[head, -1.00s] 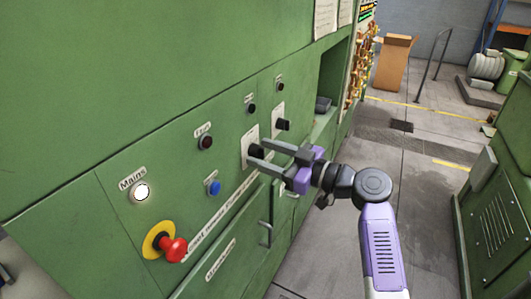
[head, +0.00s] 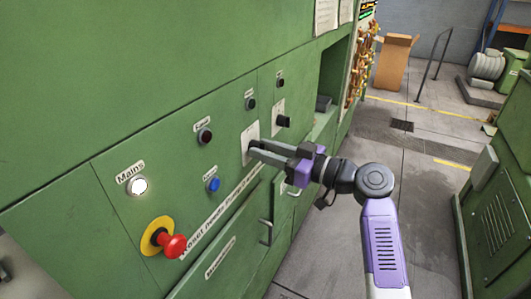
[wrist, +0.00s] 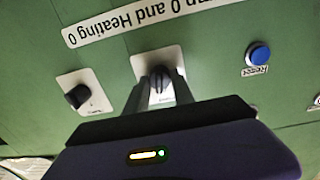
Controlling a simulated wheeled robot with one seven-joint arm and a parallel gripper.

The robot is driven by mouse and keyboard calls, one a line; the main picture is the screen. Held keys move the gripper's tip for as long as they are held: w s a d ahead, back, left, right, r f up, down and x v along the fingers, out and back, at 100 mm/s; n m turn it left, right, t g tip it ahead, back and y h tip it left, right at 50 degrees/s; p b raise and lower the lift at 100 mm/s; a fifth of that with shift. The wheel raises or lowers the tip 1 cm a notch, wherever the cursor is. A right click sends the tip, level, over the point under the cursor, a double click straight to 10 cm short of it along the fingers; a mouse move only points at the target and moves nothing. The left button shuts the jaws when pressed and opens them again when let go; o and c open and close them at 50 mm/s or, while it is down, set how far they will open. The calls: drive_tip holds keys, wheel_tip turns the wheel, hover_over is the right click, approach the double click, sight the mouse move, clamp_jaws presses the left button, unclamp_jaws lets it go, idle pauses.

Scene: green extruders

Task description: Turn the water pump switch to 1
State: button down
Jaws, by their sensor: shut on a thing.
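A black rotary switch knob (wrist: 158,78) on a white plate (head: 249,131) sits on the green control panel (head: 140,150). My gripper (head: 255,149) is shut on this knob, with one finger on each side of it in the wrist view. The fingers hide part of the knob in the head view. A second black rotary switch (head: 283,121) on its own white plate is to the right, and it also shows at the left of the wrist view (wrist: 76,97). The small lettering on the plates is too small to read, so I cannot tell which is labelled water pump.
A blue reset button (head: 213,185), a dark button (head: 205,137), a lit Mains lamp (head: 138,187) and a red emergency knob (head: 172,245) are left of my gripper. Metal handles (head: 267,233) stick out below. Open floor (head: 330,255) lies to the right.

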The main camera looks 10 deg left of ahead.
drive_tip(key=m, duration=0.9)
drive_tip(key=shift+w+p, duration=0.1)
drive_tip(key=shift+p, duration=0.25)
drive_tip(key=shift+g, duration=0.4)
drive_tip(key=c, duration=1.1)
unclamp_jaws()
drive_tip(key=b+v, duration=0.1)
drive_tip(key=v, duration=0.7)
